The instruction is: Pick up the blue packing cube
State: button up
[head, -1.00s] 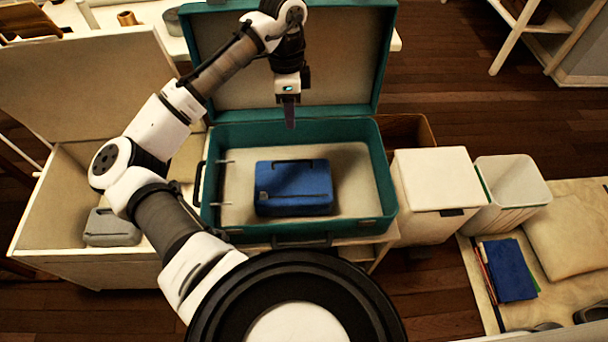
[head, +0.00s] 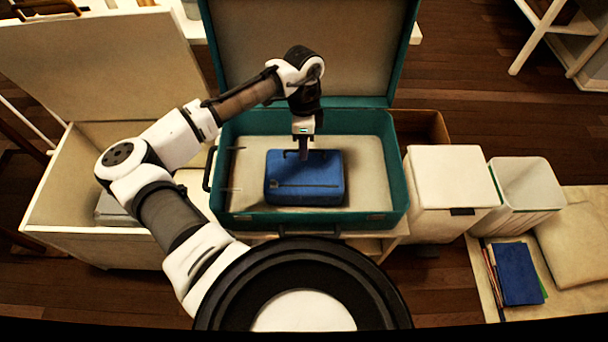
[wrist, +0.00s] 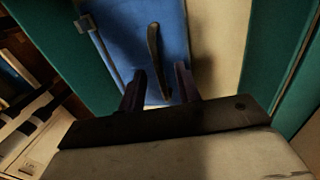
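The blue packing cube (head: 305,185) lies flat inside the open teal suitcase (head: 398,180), on its pale lining. My gripper (head: 304,156) is over the far part of the cube, pointing down. In the wrist view, the two dark fingers (wrist: 161,90) are apart, with the cube's blue top (wrist: 192,55) showing between and beyond them. A dark strap-like handle (wrist: 155,55) on the cube reaches down toward the gap between the fingers. I cannot tell whether the fingertips touch the cube or handle.
The suitcase's raised lid (head: 305,50) stands behind my gripper. A white lidded box (head: 452,180) and an open white bin (head: 528,185) stand to the right. An open pale chest (head: 90,235) is on the left. The lining around the cube is clear.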

jog(key=shift+s+f, duration=0.1)
jog(key=shift+f, duration=0.35)
grip_shut()
dwell(1.1)
